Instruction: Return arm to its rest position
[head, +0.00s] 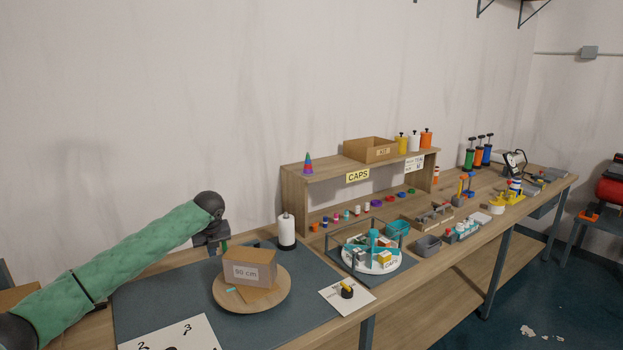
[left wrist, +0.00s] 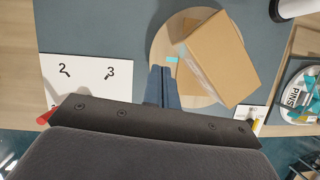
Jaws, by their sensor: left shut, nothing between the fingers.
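My left arm (head: 120,262), in a green sleeve, reaches in from the left in the head view. The fingertips appear over the left edge of a round wooden board (left wrist: 165,45), beside the box (left wrist: 222,58). I cannot tell whether they touch anything. The box sits tilted on the round board (head: 228,303). My right gripper is not in view.
A dark mat (head: 150,295) lies under the board. A card with numbers (head: 175,335) is at the front left. A white roll (head: 287,232) stands behind the box. A caps shelf (head: 330,170) and a round tray with cups (head: 372,262) stand to the right.

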